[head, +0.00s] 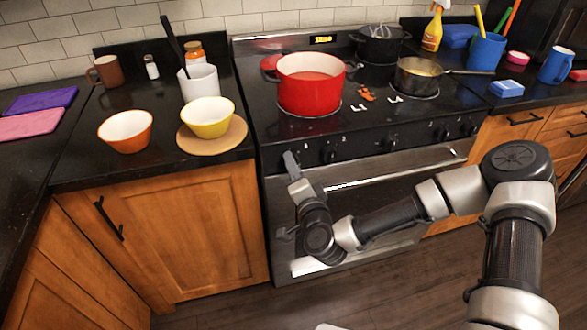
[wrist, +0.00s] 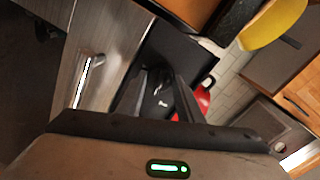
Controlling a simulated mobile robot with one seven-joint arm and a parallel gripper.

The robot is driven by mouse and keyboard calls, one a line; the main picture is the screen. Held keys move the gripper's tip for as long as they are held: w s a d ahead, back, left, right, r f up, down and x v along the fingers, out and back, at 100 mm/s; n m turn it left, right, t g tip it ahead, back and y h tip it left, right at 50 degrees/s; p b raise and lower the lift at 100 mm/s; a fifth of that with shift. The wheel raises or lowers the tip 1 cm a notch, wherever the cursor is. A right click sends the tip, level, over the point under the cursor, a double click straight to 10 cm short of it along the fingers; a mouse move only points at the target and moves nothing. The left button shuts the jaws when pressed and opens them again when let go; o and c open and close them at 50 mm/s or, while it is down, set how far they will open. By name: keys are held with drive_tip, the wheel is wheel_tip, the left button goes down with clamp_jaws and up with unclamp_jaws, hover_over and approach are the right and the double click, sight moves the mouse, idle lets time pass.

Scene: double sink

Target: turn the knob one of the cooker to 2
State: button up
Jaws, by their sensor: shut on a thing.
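The cooker (head: 400,160) is black with a steel oven door. Its front panel has a row of dark knobs. My gripper (head: 291,162) is at the left end of that panel, shut on knob one (wrist: 161,88). In the head view the gripper mostly covers knob one. In the wrist view the dark knob sits between the two fingers (wrist: 163,95), with small white marks beside it. I cannot read the setting it points to. Knob two (head: 328,155) is just to the right, apart from the gripper.
A red pot (head: 310,90) stands on the front left burner and a steel pan (head: 418,80) on the right. The oven handle (head: 385,168) runs below the knobs, near my arm. An orange bowl (head: 126,130) and a yellow bowl (head: 208,117) are on the left counter.

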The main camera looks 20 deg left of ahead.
drive_tip(key=shift+d+f+m+y+b, duration=0.15)
drive_tip(key=shift+m+b, duration=0.25)
drive_tip(key=shift+m, duration=1.45)
drive_tip(key=shift+a+r+m+y+b, duration=0.15)
drive_tip(key=shift+m+b, duration=0.2)
drive_tip(key=shift+m, duration=1.5)
drive_tip(key=shift+f, duration=0.1)
drive_tip(key=o, duration=1.1)
drive_tip(key=shift+d, duration=0.1)
drive_tip(key=shift+c, duration=0.2)
drive_tip(key=shift+s, duration=0.1)
drive_tip(key=p+v, duration=0.8)
drive_tip(key=v, duration=0.9)
drive_tip(key=shift+d+r+p, duration=0.2)
drive_tip(key=shift+p, duration=0.1)
drive_tip(key=shift+g, duration=0.3)
